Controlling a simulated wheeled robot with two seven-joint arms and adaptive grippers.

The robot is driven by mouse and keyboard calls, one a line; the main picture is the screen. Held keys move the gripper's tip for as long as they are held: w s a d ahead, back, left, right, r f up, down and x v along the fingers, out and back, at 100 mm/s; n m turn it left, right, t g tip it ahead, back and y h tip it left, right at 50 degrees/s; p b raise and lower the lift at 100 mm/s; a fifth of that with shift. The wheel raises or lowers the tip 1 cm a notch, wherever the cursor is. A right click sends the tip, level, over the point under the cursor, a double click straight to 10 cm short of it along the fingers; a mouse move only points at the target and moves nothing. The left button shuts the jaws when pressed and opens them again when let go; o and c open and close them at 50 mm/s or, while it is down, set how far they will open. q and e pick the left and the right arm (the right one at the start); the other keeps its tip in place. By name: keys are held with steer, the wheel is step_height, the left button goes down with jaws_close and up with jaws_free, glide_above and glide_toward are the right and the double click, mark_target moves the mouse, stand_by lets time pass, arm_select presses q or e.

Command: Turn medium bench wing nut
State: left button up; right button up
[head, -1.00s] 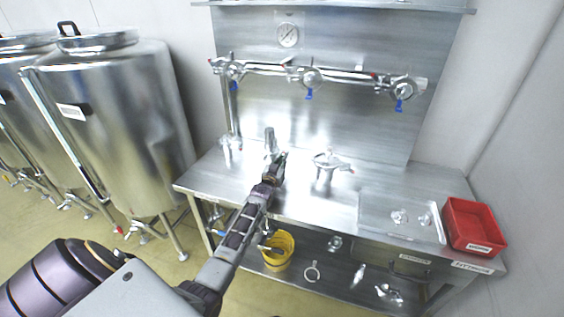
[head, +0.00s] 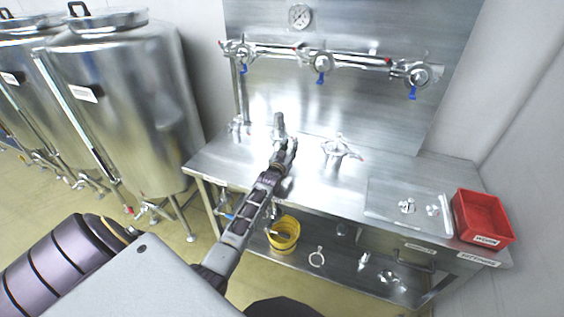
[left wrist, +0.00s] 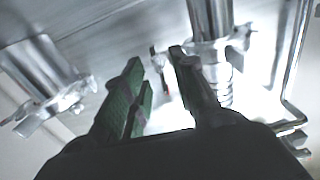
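Several upright pipe fittings with clamps stand on the steel bench (head: 225,163): a left one (head: 237,127), a middle one (head: 279,122) and a wide right one (head: 338,149). I cannot tell for sure which carries the medium wing nut. My left gripper (head: 286,153) is just in front of the middle fitting. In the left wrist view my left gripper (left wrist: 158,75) has its fingers apart with nothing between them. A clamped fitting (left wrist: 210,20) is just beyond the right finger, and another fitting (left wrist: 45,75) is at the left. My right gripper is not in view.
A pipe with blue-handled valves (head: 322,66) runs along the back panel. A tray (head: 390,220) with loose parts and a red bin (head: 483,219) are at the right. A yellow bucket (head: 284,235) is on the lower shelf. Steel tanks (head: 120,105) stand at left.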

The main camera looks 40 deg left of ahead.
arm_select(q)
steer(key=shift+v, duration=5.5)
